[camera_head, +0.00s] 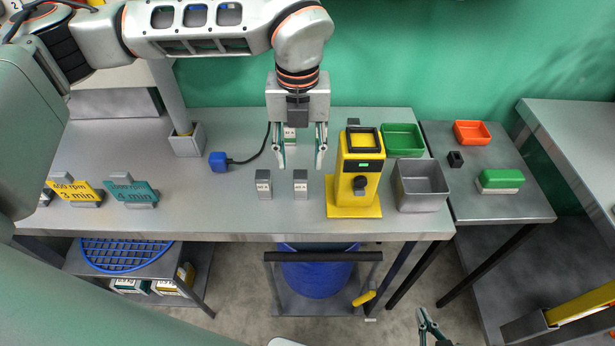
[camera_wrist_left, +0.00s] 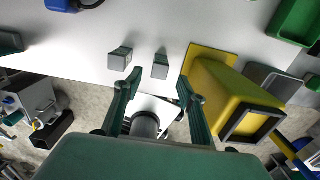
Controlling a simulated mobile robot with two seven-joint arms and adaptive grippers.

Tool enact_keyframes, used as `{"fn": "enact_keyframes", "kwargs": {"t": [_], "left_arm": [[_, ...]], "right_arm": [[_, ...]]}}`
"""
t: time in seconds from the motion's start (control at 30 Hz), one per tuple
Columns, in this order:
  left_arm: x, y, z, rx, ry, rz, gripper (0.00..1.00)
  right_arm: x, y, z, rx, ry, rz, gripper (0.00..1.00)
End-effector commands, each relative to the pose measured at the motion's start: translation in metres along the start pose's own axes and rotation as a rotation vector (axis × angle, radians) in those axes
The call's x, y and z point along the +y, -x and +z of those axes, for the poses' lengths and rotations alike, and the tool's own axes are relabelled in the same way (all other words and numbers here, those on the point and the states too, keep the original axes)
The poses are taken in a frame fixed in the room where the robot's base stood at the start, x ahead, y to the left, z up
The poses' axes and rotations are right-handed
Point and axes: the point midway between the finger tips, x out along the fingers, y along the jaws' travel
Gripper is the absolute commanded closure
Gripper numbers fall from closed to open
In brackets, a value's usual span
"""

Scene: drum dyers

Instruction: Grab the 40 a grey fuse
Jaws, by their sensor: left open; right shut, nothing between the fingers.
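Two small grey fuses stand upright near the front edge of the workbench. The left fuse (camera_head: 264,186) and the right fuse (camera_head: 300,186) carry white labels too small to read surely. My left gripper (camera_head: 299,160) is open and empty above the bench, pointing down behind the right grey fuse. In the left wrist view, the right fuse (camera_wrist_left: 160,67) lies between the lines of the open fingers (camera_wrist_left: 154,88), and the left fuse (camera_wrist_left: 120,59) lies by the left finger. My right gripper (camera_head: 426,322) is low at the bottom edge, shut and empty.
A yellow device (camera_head: 345,188) stands right of the fuses, beside a grey bin (camera_head: 421,190) and green tray (camera_head: 402,139). A blue plug (camera_head: 218,161) and yellow and teal signs (camera_head: 133,190) are on the left. Bench between plug and fuses is mostly clear.

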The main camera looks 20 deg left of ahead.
Motion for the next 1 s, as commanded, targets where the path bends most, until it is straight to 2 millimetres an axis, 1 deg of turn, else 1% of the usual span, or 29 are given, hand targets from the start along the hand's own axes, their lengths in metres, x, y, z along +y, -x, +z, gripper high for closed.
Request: {"fn": "enact_keyframes", "kwargs": {"t": [0.1,0.23,0.33,0.5,0.6,0.87,0.9,0.97,1.0], "left_arm": [[0.0,-0.013,-0.001,0.004,0.0,0.001,0.6],[0.0,-0.026,-0.001,0.004,-0.001,0.0,0.6],[0.0,-0.037,-0.001,0.005,-0.002,-0.001,0.6],[0.0,-0.062,-0.001,0.006,-0.002,-0.001,0.6],[-0.001,-0.072,-0.001,0.005,-0.002,-0.002,0.6],[-0.001,-0.075,0.0,0.003,-0.003,-0.003,0.6],[-0.001,-0.075,0.0,0.003,-0.003,-0.003,0.62],[-0.001,-0.074,0.0,0.003,-0.003,-0.003,0.78],[-0.001,-0.074,0.0,0.003,-0.003,-0.003,0.88]], "right_arm": [[-0.001,0.001,0.003,-0.005,-0.001,-0.002,1.0],[-0.002,0.001,0.006,-0.011,-0.001,-0.003,1.0],[-0.002,0.001,0.007,-0.014,0.0,-0.004,1.0],[-0.002,0.001,0.007,-0.015,0.0,-0.004,1.0],[-0.002,0.001,0.007,-0.015,0.0,-0.003,1.0],[-0.001,0.001,0.005,-0.011,0.0,-0.002,1.0],[-0.001,0.001,0.004,-0.01,0.0,-0.002,1.0],[-0.001,0.001,0.003,-0.008,0.0,-0.002,1.0],[-0.001,0.001,0.003,-0.007,0.001,-0.001,1.0]]}}
